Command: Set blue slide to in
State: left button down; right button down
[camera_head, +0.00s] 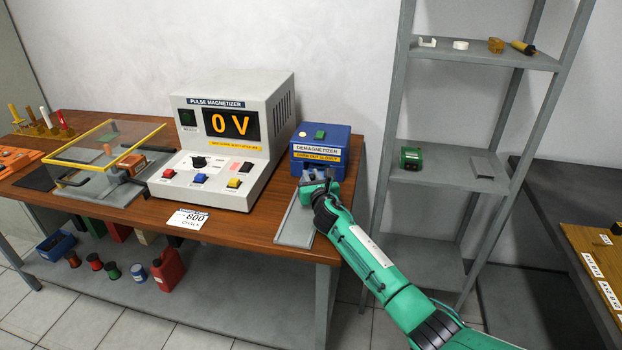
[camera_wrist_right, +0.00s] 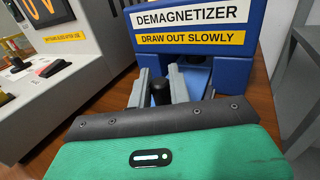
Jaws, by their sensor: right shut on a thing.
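The blue demagnetizer box (camera_head: 335,143) stands at the right end of the wooden bench, with a grey slide track (camera_head: 296,225) running out from its front. My right gripper (camera_head: 316,178) is at the box's front, over the far end of the track. In the right wrist view, its two grey fingers (camera_wrist_right: 160,88) are shut on a black upright knob (camera_wrist_right: 160,94), close in front of the box (camera_wrist_right: 190,72). The blue slide under the knob is mostly hidden by the fingers and wrist, so its exact position is unclear. My left gripper is out of view.
The pulse magnetizer (camera_head: 262,112) stands close to the left of the demagnetizer and reads 0 V. A white card marked 600 (camera_head: 188,219) lies at the bench's front edge. A grey metal shelf (camera_head: 446,166) stands to the right.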

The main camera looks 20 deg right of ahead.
jog(key=c, duration=1.3)
grip_release()
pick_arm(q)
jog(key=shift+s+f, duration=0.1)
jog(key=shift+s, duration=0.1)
pick_arm(e)
jog(key=s, duration=0.4)
jog(key=s+a, duration=0.1)
jog(key=s, duration=0.3)
jog(key=s+p, duration=0.1)
jog(key=s, duration=0.3)
jog(key=shift+s+a, duration=0.2)
jog(key=shift+a, duration=0.05)
jog(key=shift+s+a, duration=0.1)
jog(key=shift+s, duration=0.6)
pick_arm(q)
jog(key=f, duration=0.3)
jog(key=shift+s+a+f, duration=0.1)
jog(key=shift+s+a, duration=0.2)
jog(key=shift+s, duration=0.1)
